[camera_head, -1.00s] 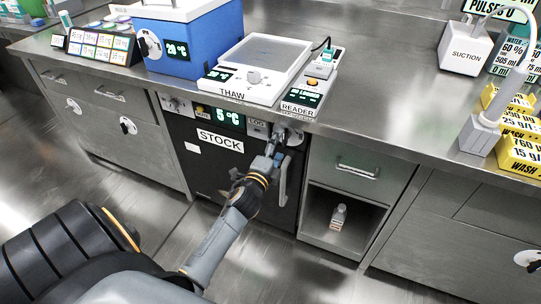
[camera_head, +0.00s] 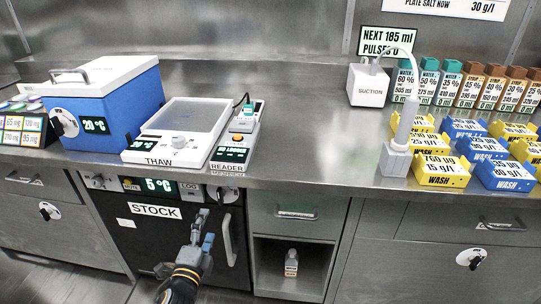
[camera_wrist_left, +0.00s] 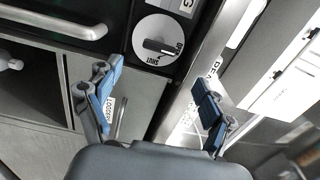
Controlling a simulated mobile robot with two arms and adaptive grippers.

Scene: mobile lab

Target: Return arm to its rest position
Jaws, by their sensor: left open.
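My left gripper (camera_head: 203,232) is in front of the black STOCK unit (camera_head: 135,234) below the counter, near its upright handle (camera_head: 228,240). In the left wrist view the gripper (camera_wrist_left: 160,100) has its two blue-padded fingers spread wide with nothing between them. I cannot tell whether the gripper touches the unit. My right gripper is in neither view.
The steel counter (camera_head: 310,150) holds a blue cooler (camera_head: 110,115), the THAW plate (camera_head: 180,128), the READER (camera_head: 235,140), a SUCTION box (camera_head: 368,85) and wash boxes (camera_head: 440,172). An open cubby (camera_head: 310,270) holds a small bottle (camera_head: 291,262). The floor shows at the lower left.

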